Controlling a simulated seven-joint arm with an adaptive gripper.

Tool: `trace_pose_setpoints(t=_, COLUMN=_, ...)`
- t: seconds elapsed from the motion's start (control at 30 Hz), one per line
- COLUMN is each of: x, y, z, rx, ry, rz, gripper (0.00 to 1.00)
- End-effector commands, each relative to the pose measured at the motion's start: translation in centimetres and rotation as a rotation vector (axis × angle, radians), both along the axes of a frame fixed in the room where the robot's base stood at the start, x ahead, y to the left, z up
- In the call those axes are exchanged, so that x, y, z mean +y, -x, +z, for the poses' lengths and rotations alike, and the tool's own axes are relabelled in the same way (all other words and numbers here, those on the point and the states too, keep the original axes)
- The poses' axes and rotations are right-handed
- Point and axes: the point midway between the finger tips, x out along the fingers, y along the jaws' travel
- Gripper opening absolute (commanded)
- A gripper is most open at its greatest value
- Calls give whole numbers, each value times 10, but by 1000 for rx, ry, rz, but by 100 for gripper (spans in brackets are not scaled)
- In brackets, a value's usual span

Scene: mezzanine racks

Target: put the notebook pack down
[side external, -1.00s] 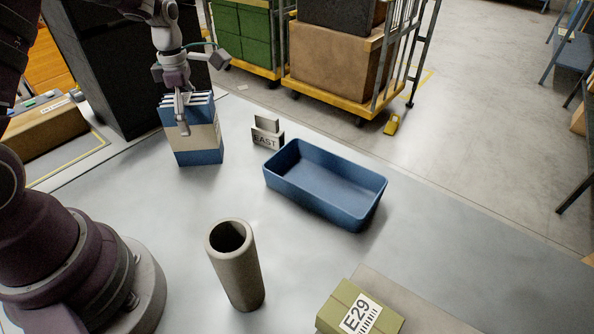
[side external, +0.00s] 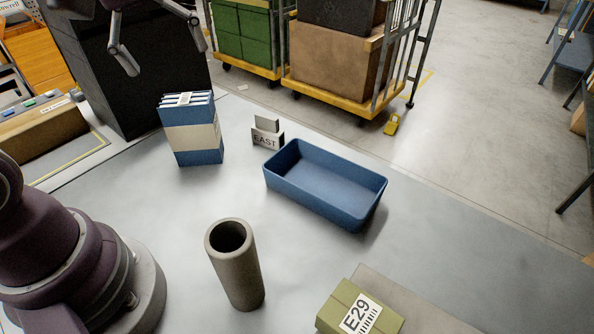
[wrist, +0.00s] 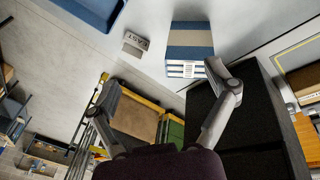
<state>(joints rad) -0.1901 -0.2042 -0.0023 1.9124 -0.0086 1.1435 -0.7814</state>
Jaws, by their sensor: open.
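The notebook pack (side external: 191,139), blue with a pale band around it, stands upright on the grey table at the left, behind the tube. It also shows in the wrist view (wrist: 190,40), beyond my fingertips. My gripper (side external: 160,58) is open and empty, above and behind the pack and apart from it, in front of the black cabinet. In the wrist view its two fingers (wrist: 165,82) are spread wide with nothing between them.
A blue open bin (side external: 318,192) stands empty right of the pack. An EAST sign (side external: 266,138) stands between them. A grey tube (side external: 240,275) and a green E29 box (side external: 358,312) are nearer. A black cabinet (side external: 140,90) stands behind the pack.

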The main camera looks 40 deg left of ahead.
Motion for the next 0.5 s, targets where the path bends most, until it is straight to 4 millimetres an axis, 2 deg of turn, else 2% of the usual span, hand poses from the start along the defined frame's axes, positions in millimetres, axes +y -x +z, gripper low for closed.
trace_pose_setpoints(t=0.03, x=-13, y=15, z=-2, rx=-40, ry=-56, rz=-199, gripper=84)
trace_pose_setpoints(t=0.1, x=-27, y=32, z=-9, rx=-90, ry=-147, rz=-476, gripper=84)
trace_pose_setpoints(t=0.2, x=-38, y=49, z=-21, rx=-138, ry=-249, rz=-752, gripper=84)
trace_pose_setpoints(t=0.3, x=-43, y=57, z=-28, rx=-162, ry=-307, rz=-888, gripper=84)
trace_pose_setpoints(t=0.5, x=-44, y=59, z=-30, rx=-165, ry=-321, rz=-923, gripper=84)
